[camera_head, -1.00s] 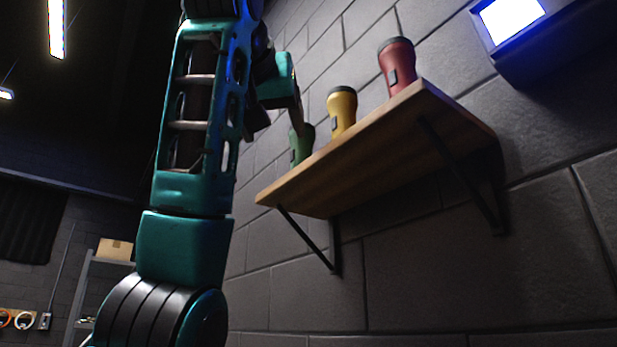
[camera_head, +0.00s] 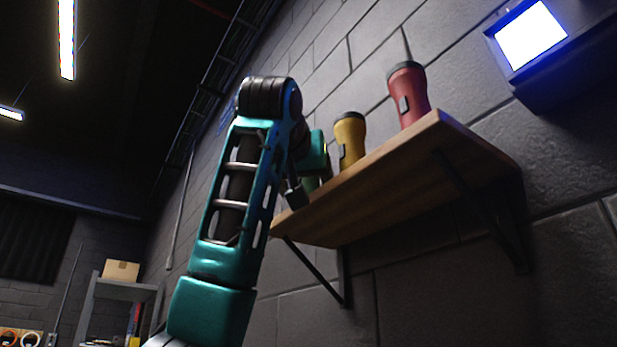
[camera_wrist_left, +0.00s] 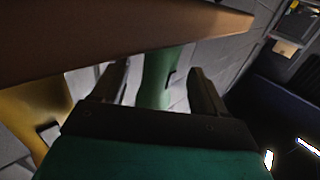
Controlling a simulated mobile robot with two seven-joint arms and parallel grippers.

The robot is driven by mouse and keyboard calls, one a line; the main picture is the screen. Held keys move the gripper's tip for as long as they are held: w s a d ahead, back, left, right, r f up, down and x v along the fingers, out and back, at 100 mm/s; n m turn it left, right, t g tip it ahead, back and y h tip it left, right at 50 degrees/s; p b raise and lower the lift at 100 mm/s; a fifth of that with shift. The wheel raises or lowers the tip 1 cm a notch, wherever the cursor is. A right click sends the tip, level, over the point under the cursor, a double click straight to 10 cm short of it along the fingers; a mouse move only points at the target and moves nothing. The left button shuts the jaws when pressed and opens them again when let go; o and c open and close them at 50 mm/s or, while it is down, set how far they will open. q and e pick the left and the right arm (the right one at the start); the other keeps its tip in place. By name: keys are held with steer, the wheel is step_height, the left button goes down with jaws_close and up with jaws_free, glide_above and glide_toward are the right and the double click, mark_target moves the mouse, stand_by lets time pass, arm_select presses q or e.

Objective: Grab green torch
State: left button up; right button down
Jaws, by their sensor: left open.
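The green torch (camera_head: 311,184) stands on the left end of the wooden shelf (camera_head: 400,180), mostly hidden behind my left gripper in the head view. In the left wrist view, which looks upside down, the green torch (camera_wrist_left: 157,76) shows between the two fingers. My left gripper (camera_head: 313,184) is open, with one finger on each side of the torch; it also shows in the left wrist view (camera_wrist_left: 159,68). I see a gap beside the torch, and cannot tell whether either finger touches it. My right gripper is not in view.
A yellow torch (camera_head: 350,141) stands just right of the green one, close to my left gripper. A red torch (camera_head: 409,96) stands further right. A lit screen (camera_head: 531,36) is on the block wall. A shelving unit with a cardboard box (camera_head: 121,271) is at far left.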

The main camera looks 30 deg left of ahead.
arm_select(q)
steer(key=x, duration=0.2)
steer(key=shift+w+a, duration=0.1)
steer(key=shift+w, duration=0.1)
steer(key=c, duration=1.3)
